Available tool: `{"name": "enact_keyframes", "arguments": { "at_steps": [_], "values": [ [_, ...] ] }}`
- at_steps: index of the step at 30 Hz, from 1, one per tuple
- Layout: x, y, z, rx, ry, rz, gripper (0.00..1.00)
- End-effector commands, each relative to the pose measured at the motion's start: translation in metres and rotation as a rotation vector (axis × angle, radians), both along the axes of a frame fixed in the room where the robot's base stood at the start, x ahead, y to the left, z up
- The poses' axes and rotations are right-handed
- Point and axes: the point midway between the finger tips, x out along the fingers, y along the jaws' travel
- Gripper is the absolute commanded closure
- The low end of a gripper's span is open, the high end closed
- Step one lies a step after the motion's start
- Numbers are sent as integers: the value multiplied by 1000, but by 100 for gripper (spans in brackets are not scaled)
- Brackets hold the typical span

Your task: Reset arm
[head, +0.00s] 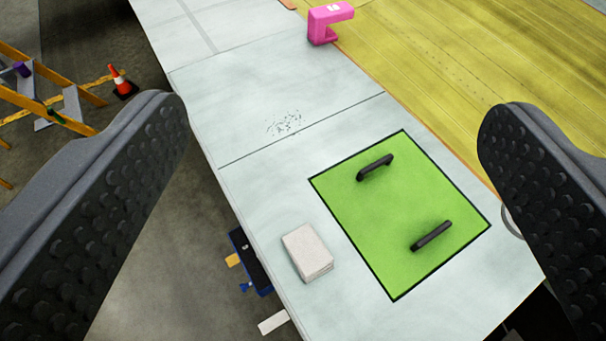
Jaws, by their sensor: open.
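My gripper (335,190) is open, with one dark studded finger at the left edge of the head view and the other at the right. Nothing is between the fingers. Below and beyond them is a pale wing surface (270,190). A green panel (385,220) with a black border lies on it, with two black handles, a farther one (375,166) and a nearer one (432,235). A light grey block (307,251) sits to the left of the panel. The rest of my arm is not in view.
A pink C-shaped tool (322,25) stands at the far edge by a yellow surface (480,60). Dark specks (285,123) mark the pale surface. A dark blue item (250,262) is beside the wing edge.

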Motion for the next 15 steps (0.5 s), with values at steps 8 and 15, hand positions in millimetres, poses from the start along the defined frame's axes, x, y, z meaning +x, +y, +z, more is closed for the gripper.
{"name": "enact_keyframes", "arguments": {
  "at_steps": [8, 15],
  "values": [
    [-22, -5, 25, 39, -91, -28, 19],
    [-22, -5, 25, 38, -91, -26, 19]
  ]
}}
